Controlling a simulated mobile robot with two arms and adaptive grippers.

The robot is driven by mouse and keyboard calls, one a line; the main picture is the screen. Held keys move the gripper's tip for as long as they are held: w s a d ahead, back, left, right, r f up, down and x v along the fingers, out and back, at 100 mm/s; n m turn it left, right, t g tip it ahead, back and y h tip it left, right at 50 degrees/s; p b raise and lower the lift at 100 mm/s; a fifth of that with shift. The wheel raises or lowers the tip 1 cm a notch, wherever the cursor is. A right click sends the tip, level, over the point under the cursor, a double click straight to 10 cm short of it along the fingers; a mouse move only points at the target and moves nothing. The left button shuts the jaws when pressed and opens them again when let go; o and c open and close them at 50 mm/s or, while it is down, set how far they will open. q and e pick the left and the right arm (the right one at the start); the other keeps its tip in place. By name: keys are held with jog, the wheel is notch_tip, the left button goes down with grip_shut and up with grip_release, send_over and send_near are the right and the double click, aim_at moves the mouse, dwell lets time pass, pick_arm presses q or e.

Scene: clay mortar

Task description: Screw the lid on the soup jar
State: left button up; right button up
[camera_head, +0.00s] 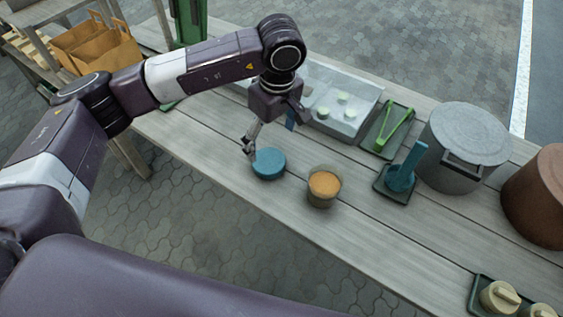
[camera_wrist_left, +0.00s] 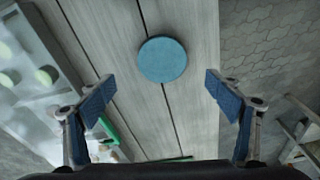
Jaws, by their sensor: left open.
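The soup jar (camera_head: 324,187) stands open and upright on the wooden table, with orange soup showing at its top. A round blue lid (camera_head: 269,163) lies flat on the table to the left of the jar, apart from it. My left gripper (camera_head: 271,135) is just above and beside the lid. In the left wrist view the lid (camera_wrist_left: 162,59) is ahead of my left gripper (camera_wrist_left: 164,97), whose blue-padded fingers are wide apart with nothing between them. The jar is not seen in the left wrist view. My right gripper is not in view.
A clear case (camera_head: 340,100) with small pale items stands behind the lid. Green tongs (camera_head: 396,127) on a tray, a blue ladle (camera_head: 405,169), a metal pot (camera_head: 464,147) and a brown pot (camera_head: 540,197) are to the right.

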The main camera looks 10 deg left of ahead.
aim_at(269, 160)
pick_arm(q)
jog(key=shift+a+f, duration=0.1)
jog(key=shift+a+f, duration=0.1)
jog(key=shift+f, duration=1.1)
jog(key=f, duration=0.1)
jog(key=f+p, duration=0.1)
jog(key=f, duration=0.1)
jog(key=f+p, duration=0.1)
jog(key=shift+a+f, duration=0.25)
jog(key=shift+f, duration=0.35)
jog(key=shift+c, duration=0.2)
jog(key=c, duration=0.9)
